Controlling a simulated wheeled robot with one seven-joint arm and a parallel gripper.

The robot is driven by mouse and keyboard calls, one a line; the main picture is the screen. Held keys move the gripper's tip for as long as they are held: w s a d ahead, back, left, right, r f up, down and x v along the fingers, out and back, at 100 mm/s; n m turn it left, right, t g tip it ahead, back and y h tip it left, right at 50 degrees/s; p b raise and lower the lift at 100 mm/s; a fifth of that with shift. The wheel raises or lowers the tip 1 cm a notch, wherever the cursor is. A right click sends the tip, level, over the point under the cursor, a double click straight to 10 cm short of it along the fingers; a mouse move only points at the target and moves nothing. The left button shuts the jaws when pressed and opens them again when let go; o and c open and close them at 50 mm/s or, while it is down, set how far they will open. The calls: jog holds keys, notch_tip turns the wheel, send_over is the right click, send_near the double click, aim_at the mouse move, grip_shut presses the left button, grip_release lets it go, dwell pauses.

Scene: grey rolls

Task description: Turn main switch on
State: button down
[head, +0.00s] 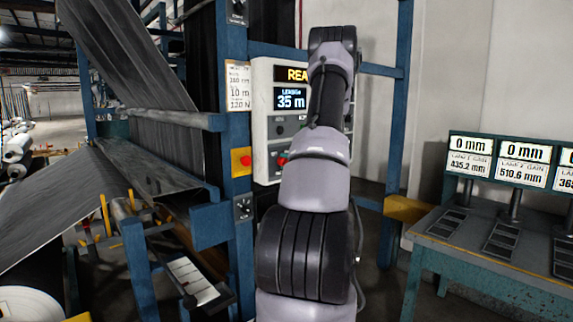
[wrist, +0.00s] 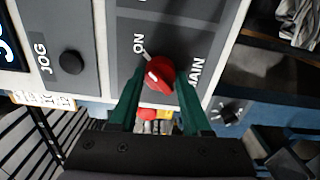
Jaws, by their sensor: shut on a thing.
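The red main switch knob (wrist: 160,72) sits on a dark grey plate of the control panel in the wrist view. The plate carries the lettering ON beside the knob and a partly covered word ending in AIN. A pale mark on the knob points roughly up and left, towards the ON side. My gripper (wrist: 158,88) has its two green fingers on either side of the knob and is shut on it. In the head view my arm stands in front of the panel (head: 262,110) and hides my gripper.
A black JOG button (wrist: 71,62) is beside the switch plate. A yellow box with a red button (head: 241,161) is on the blue post left of the panel. A bench with display units (head: 495,238) stands at right, and grey rolled sheet (head: 165,150) runs at left.

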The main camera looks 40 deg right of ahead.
jog(key=shift+m, duration=0.5)
jog(key=shift+c, duration=1.8)
grip_release()
jog(key=s, duration=1.1)
jog(key=shift+d, duration=0.45)
jog(key=shift+w, duration=0.1)
